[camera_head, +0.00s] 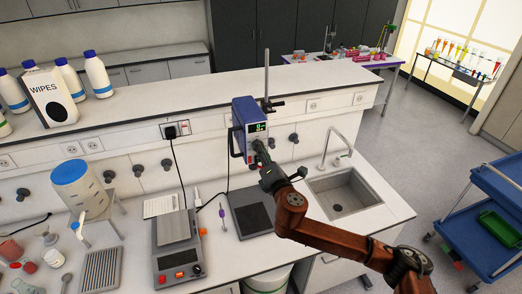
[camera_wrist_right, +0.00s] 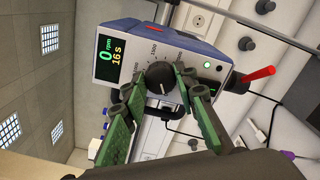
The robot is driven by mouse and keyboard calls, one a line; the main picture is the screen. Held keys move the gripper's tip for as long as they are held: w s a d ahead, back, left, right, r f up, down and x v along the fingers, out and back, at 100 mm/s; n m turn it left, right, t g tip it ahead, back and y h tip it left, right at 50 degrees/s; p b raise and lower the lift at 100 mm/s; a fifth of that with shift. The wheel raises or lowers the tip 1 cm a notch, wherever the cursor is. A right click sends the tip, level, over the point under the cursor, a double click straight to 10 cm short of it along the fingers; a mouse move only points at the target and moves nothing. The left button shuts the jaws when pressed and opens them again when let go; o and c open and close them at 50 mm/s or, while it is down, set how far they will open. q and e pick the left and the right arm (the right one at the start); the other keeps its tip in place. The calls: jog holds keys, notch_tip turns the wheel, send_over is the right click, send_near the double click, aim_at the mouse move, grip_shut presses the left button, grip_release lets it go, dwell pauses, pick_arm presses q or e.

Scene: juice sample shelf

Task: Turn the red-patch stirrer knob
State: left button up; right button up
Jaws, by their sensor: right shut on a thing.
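The stirrer (camera_head: 243,112) is a blue and grey box on a stand rod above the bench; it also shows in the wrist view (camera_wrist_right: 165,35). Its lit display (camera_wrist_right: 112,52) reads 0 rpm and 16 s. The black stirrer knob (camera_wrist_right: 159,77) has a white pointer line and a printed scale around it. My right gripper (camera_head: 260,150) has green fingers, one on each side of the knob, and is shut on it; it shows close up in the wrist view (camera_wrist_right: 160,82). The knob is mostly hidden in the head view. My left gripper is not in view.
A black-topped plate (camera_head: 252,213) lies below the stirrer. A hotplate (camera_head: 175,240) stands left of it, and a sink (camera_head: 345,195) is to the right. A red handle (camera_wrist_right: 258,76) sticks out beside the stirrer. Wipes (camera_head: 50,98) and bottles stand on the shelf.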

jog(key=shift+f, duration=0.15)
jog(key=o, duration=1.1)
jog(key=shift+o, duration=0.2)
jog(key=v, duration=1.2)
